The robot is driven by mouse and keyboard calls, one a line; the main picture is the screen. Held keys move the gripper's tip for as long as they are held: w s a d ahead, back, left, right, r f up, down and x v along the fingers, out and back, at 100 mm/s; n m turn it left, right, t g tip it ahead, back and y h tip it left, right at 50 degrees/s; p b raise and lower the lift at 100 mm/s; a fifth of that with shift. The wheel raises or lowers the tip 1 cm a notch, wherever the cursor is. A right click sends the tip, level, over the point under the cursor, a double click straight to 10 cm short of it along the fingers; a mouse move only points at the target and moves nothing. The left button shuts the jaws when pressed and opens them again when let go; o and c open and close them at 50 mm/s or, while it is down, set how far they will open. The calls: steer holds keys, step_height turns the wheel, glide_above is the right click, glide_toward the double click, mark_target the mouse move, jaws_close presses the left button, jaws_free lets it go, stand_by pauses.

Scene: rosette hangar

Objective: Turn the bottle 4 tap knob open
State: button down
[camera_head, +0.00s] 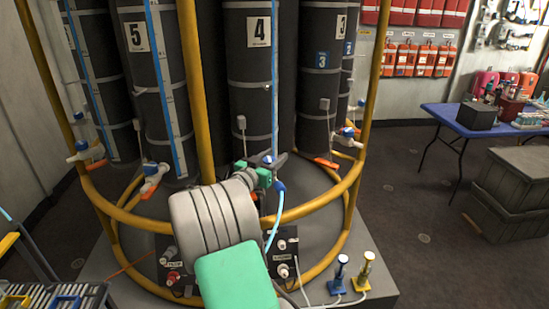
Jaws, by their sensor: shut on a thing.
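Bottle 4 (248,85) is a tall dark cylinder with a white "4" label, in the middle of the rosette. My arm reaches up from the bottom of the view to the foot of this bottle. My gripper (268,162), with green parts behind its dark fingers, is shut on the bottle 4 tap knob. A small blue part of the knob (267,158) shows between the fingers. The fingers and wrist hide most of the tap and its outlet. A light blue hose (274,232) hangs just right of my gripper. The knob's exact angle cannot be told.
Yellow frame rails (325,205) ring the bottles, with an upright (196,85) left of bottle 4. Bottle 5 (155,90) has its own tap (152,175). Blue and yellow fittings stand at front right. A blue table (455,118) and grey crates stand farther right, beyond clear floor.

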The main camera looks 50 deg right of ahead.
steer(key=shift+w+n+t+y, duration=0.2)
steer(key=shift+n+t, duration=0.5)
steer(key=shift+t, duration=0.35)
steer(key=shift+w+n+t+y, duration=0.1)
steer(key=shift+n+t+y, duration=0.1)
steer(key=shift+n+t, duration=0.7)
steer(key=c, duration=1.1)
jaws_free()
steer(key=shift+c, duration=0.2)
steer(key=shift+a, duration=0.1)
steer(key=b+v, duration=0.2)
steer(key=v, duration=0.5)
steer(key=shift+s+a, duration=0.2)
steer(key=shift+a, duration=0.15)
